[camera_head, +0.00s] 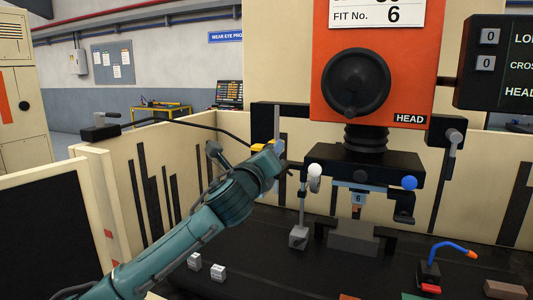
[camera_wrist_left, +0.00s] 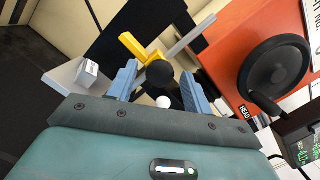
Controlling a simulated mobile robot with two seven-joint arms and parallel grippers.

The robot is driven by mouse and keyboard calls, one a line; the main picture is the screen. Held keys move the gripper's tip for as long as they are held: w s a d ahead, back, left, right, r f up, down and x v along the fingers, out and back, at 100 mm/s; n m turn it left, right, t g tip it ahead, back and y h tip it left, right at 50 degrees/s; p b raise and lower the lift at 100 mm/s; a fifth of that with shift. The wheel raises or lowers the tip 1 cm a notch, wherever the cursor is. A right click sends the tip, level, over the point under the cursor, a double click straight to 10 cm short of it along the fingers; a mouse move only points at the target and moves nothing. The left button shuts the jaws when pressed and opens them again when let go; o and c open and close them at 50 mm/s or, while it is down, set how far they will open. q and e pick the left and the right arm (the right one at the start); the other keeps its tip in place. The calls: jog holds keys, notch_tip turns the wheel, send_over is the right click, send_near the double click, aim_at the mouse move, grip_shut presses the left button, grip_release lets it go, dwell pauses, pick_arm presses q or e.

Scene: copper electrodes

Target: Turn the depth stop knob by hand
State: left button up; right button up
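A round black knob (camera_wrist_left: 160,75), which looks like the depth stop knob, sits beside a grey rod (camera_wrist_left: 190,36) and a yellow piece (camera_wrist_left: 134,46) in the left wrist view. The grey rod (camera_head: 277,122) and yellow piece (camera_head: 258,147) also show in the head view, left of the orange machine head. My left gripper (camera_wrist_left: 160,88) is open, with its two blue fingers apart on either side of the knob; I cannot tell whether they touch it. In the head view my left gripper (camera_head: 283,162) covers the knob. My right gripper is not in view.
The orange head (camera_head: 335,35) carries a black handwheel (camera_head: 357,83). Below are a white ball (camera_head: 315,170), a blue ball (camera_head: 409,182) and a dark tank with small labelled blocks (camera_head: 217,272). A cream panel (camera_head: 125,190) stands behind my left arm.

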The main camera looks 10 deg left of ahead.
pick_arm(q)
jog(key=shift+s, duration=0.1)
jog(key=s+p, duration=0.1)
jog(key=s, duration=0.1)
jog(key=s+a+p, duration=0.1)
jog(key=s, duration=0.2)
jog(key=shift+s, duration=0.35)
